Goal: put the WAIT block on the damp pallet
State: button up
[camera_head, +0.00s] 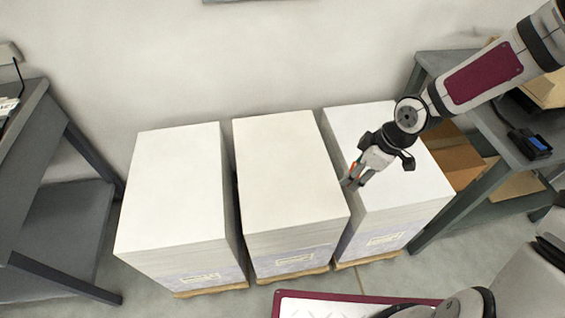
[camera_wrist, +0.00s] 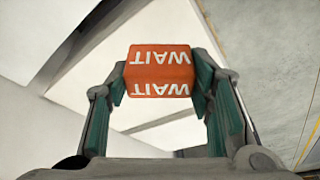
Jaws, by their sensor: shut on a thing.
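The orange WAIT block (camera_wrist: 160,72), with white lettering, sits between the green-padded fingers of my gripper (camera_wrist: 160,88) in the wrist view. In the head view my gripper (camera_head: 351,183) points down by the left edge of the right stack, with a bit of orange showing. Its height above the stack is hard to tell. Three tall white stacks stand on wooden pallets: left (camera_head: 178,190), middle (camera_head: 285,170) and right (camera_head: 405,190). Each has a front label too small to read, so I cannot tell which is the damp pallet. Their visible tops look bare.
A grey table (camera_head: 65,215) stands at the left. A grey bench (camera_head: 480,120) at the right holds a dark device (camera_head: 535,146), with cardboard boxes (camera_head: 452,155) below. Narrow gaps separate the stacks. A wall is close behind them.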

jog(key=a+f+n+b, duration=0.1)
jog(key=f+n, duration=0.1)
jog(key=s+a+f+n+g, duration=0.1)
jog(key=f+n, duration=0.1)
jog(key=f, duration=0.1)
jog(key=s+a+f+n+g+b, duration=0.1)
jog(key=f+n, duration=0.1)
jog(key=shift+f+n+b, duration=0.3)
jog(key=shift+n, duration=0.1)
jog(key=shift+w+a+f, duration=0.1)
jog(key=shift+a+f, duration=0.05)
jog(key=shift+a, duration=0.2)
jog(key=b, duration=0.2)
send_over(285, 185)
jog(key=d, duration=0.1)
jog(key=shift+w+d+f, duration=0.1)
jog(key=shift+w+f, duration=0.05)
jog(key=shift+f, duration=2.25)
jog(key=shift+f+b, duration=0.15)
jog(key=shift+b, duration=0.2)
jog(key=o, duration=1.2)
jog(key=shift+c, duration=0.2)
